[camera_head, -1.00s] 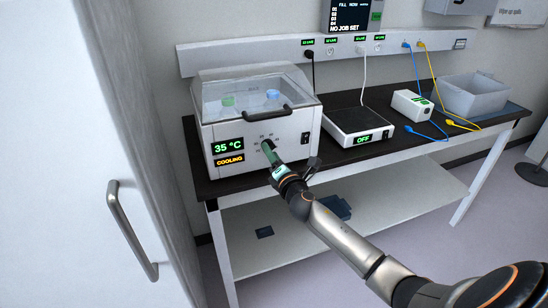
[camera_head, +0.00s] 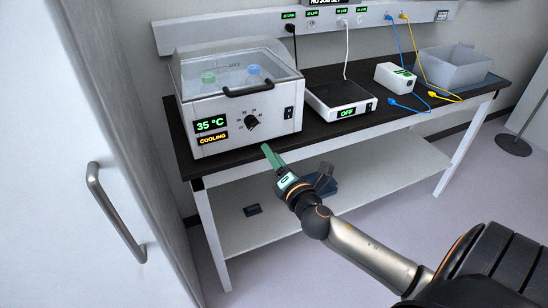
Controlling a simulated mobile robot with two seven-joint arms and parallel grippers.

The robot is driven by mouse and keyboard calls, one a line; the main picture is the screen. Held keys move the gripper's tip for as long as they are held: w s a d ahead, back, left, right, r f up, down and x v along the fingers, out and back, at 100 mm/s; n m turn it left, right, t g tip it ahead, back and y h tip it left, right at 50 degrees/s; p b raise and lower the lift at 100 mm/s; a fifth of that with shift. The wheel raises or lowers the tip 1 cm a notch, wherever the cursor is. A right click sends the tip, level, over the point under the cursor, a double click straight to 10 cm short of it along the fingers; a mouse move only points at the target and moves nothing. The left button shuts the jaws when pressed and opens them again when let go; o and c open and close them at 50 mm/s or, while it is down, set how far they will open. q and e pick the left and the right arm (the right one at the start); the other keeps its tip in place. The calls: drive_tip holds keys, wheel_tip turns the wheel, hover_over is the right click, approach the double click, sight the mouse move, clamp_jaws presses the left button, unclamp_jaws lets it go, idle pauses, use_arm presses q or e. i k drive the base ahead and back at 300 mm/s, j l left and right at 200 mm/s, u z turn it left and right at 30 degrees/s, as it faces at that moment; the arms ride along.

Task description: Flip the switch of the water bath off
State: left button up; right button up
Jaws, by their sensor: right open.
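The water bath (camera_head: 245,100) is a white box with a clear lid at the left end of the dark bench. Its front display (camera_head: 210,124) reads 35 °C, with COOLING below it. A round dial (camera_head: 252,123) sits mid-front, and a small black switch (camera_head: 288,113) is at the front's right side. Two capped vessels, one green and one blue, show through the lid. My right gripper (camera_head: 272,158) is below and in front of the bath, apart from it, with green fingers pointing up and left; it looks empty. My left gripper is out of view.
A flat device (camera_head: 340,98) reading OFF stands right of the bath. Further right are a small white box (camera_head: 395,77) with cables and a grey bin (camera_head: 453,68). A white cabinet (camera_head: 75,180) stands at the left. A lower shelf (camera_head: 375,165) runs beneath the bench.

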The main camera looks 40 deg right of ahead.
sight(289, 113)
drive_tip(key=z, duration=1.3)
